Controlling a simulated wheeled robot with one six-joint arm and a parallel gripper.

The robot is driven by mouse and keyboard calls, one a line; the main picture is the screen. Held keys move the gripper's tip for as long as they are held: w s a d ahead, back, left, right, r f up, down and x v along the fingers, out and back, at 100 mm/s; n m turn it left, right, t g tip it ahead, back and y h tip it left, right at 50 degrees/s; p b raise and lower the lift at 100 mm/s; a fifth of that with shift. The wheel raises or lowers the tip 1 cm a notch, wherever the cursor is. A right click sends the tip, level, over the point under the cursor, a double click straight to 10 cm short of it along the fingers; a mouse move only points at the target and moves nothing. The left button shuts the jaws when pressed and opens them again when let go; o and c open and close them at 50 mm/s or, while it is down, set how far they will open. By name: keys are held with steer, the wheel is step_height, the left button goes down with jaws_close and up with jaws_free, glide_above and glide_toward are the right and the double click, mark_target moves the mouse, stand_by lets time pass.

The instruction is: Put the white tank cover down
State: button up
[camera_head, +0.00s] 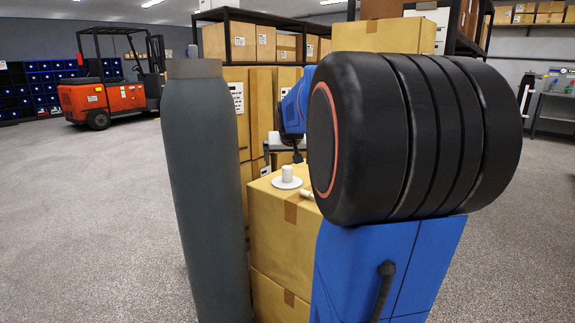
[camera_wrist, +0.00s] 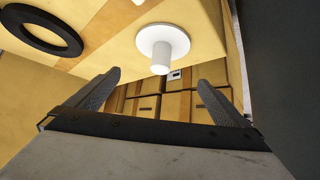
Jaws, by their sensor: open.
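The white tank cover (camera_head: 287,181) is a flat disc with an upright round knob. It rests on top of a cardboard box (camera_head: 262,218) between the grey cylinder and the large black reel. In the wrist view the cover (camera_wrist: 152,36) lies on the box surface, just beyond my fingertips, with its knob toward me. My gripper (camera_wrist: 160,78) is open and empty, its two fingers spread wide and apart from the knob. In the head view my gripper is small and partly hidden behind the reel.
A tall grey cylinder (camera_head: 205,185) stands left of the box. A black ring (camera_wrist: 73,46) lies on the box in the wrist view. A small beige piece (camera_head: 308,194) lies beside the cover. Stacked cartons stand behind; an orange forklift (camera_head: 103,92) is far left. Floor at left is clear.

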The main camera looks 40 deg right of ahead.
steer(key=s+a+f+n+y, duration=0.1)
steer(key=s+a, duration=0.1)
steer(key=a, duration=0.5)
steer(key=s+a+f+n+y, duration=0.1)
steer(key=s+a, duration=0.1)
steer(key=a, duration=0.6)
steer(key=s+a+f+n+y, duration=0.1)
steer(key=s+a+f+n, duration=0.1)
steer(key=s+a+f, duration=0.2)
steer(key=s+a+f+n+g+y, duration=0.1)
steer(key=s+a+f, duration=0.4)
steer(key=s+a, duration=0.5)
steer(key=s+a+f+n+g+y, duration=0.1)
steer(key=s+a+f+n+y, duration=0.1)
steer(key=s+a, duration=0.5)
step_height(320, 180, down, 3)
steer(key=shift+a+r+n, duration=0.15)
steer(key=shift+a+n, duration=0.45)
steer(key=shift+a, duration=0.1)
